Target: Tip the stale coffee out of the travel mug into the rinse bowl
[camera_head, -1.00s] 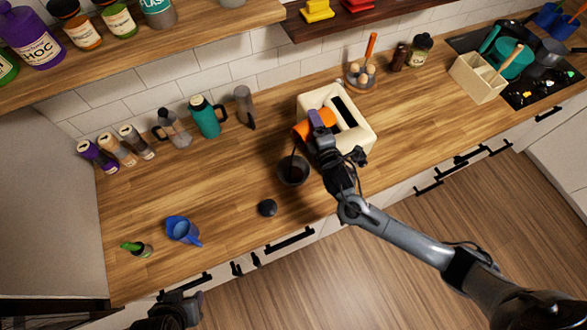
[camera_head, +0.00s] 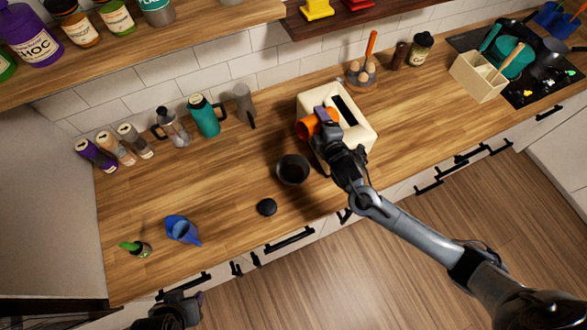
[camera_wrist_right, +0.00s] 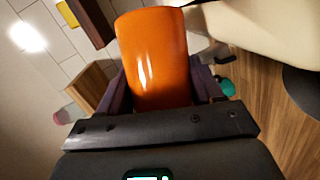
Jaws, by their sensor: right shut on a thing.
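The orange travel mug (camera_head: 306,127) is in my right gripper (camera_head: 323,117), raised over the counter in front of the cream toaster. In the right wrist view my right gripper (camera_wrist_right: 172,92) has its purple fingers on both sides of the mug (camera_wrist_right: 154,58). The mug is tilted, its end toward the left in the head view; its inside is hidden. The dark rinse bowl (camera_head: 293,170) stands on the counter just below and left of the mug. No stream shows between them. My left gripper (camera_head: 190,303) is at the bottom edge, partly visible, away from the mug.
A black round lid (camera_head: 266,207) lies left of and in front of the bowl. The cream toaster (camera_head: 360,133) stands close behind the mug. A blue jug (camera_head: 182,229) and a green-topped item (camera_head: 137,247) are at left. A teal flask (camera_head: 206,117) stands along the wall.

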